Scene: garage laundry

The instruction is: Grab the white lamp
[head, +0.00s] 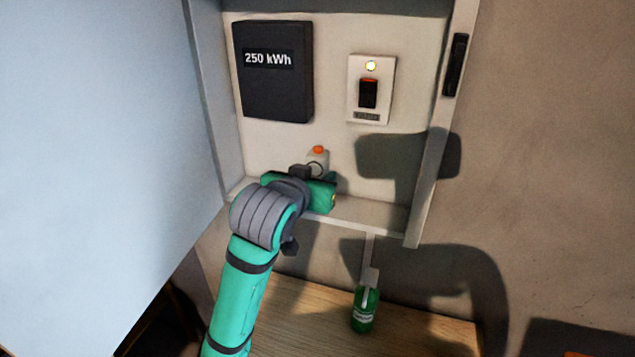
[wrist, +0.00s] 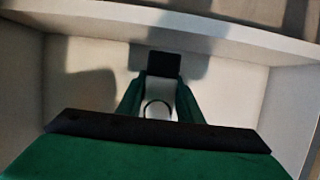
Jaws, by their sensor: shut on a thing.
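The white lamp (head: 319,158) is a small pale body with an orange top. It stands or hangs just above the shelf inside the open wall cabinet, partly hidden by my gripper (head: 325,178). In the wrist view, the white lamp (wrist: 159,95) shows between the green fingers of my gripper (wrist: 160,105), with a dark curved ring in front of it. My gripper is shut on the lamp. I cannot tell whether its base touches the shelf.
The cabinet's back wall holds a black box reading 250 kWh (head: 272,95) and a switch plate (head: 383,100). The cabinet door (head: 110,130) stands open at left. A green bottle (head: 365,310) is on the wooden surface (head: 300,320) below. A shelf edge (head: 370,228) runs under my gripper.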

